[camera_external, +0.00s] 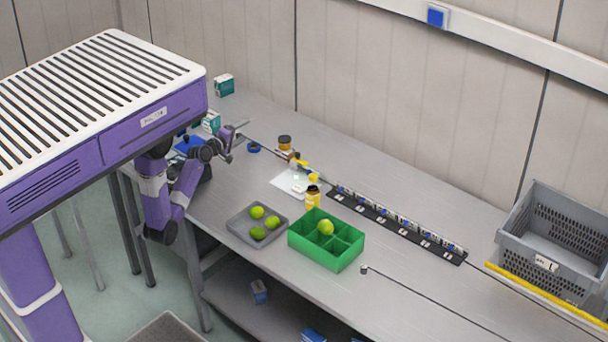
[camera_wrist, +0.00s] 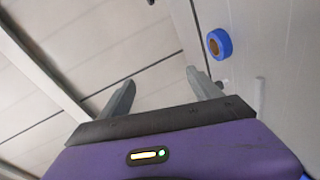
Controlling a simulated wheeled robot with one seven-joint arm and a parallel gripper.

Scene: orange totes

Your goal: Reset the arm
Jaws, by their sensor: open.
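My purple arm reaches over the left end of the grey workbench in the external view. My gripper (camera_external: 236,141) is at its end, above the bench and beside a blue tape roll (camera_external: 253,148). In the wrist view my gripper (camera_wrist: 160,78) is open, its two grey fingers apart with nothing between them. The tape roll also shows in the wrist view (camera_wrist: 219,43), to the right of the fingers and apart from them.
A grey tray (camera_external: 240,232) holds several yellow-green fruits. A green divided box (camera_external: 315,257) beside it holds one. A grey crate (camera_external: 550,245) stands far right.

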